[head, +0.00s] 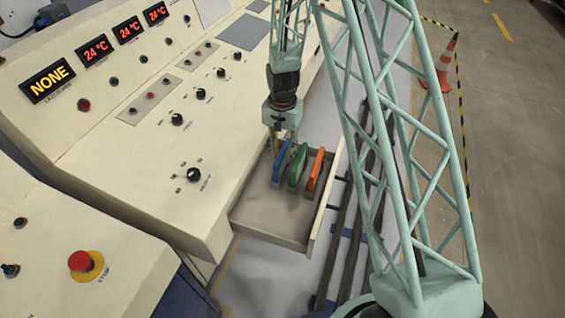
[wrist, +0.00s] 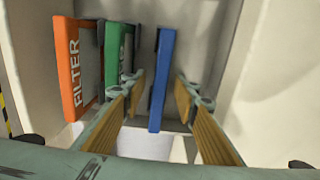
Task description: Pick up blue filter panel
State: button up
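The blue filter panel (head: 281,162) stands upright in the open drawer (head: 265,208), leftmost of three panels in the head view. In the wrist view the blue panel (wrist: 162,75) is seen edge-on between the two fingers of my gripper (wrist: 161,95), with a gap on each side. My gripper (head: 277,142) points down at the panel from above and is open. How deep the fingertips reach along the panel is hard to tell.
A green panel (head: 298,168) stands close beside the blue one, and an orange panel (head: 315,170) stands beyond it. In the wrist view one finger is close to the green panel (wrist: 119,55). The front of the drawer is empty. A control console (head: 130,165) borders the drawer.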

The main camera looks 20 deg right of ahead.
jog(key=shift+c, duration=0.4)
grip_shut()
jog(key=shift+r, duration=0.1)
jog(key=shift+r+p, duration=0.8)
jog(key=shift+r, duration=4.15)
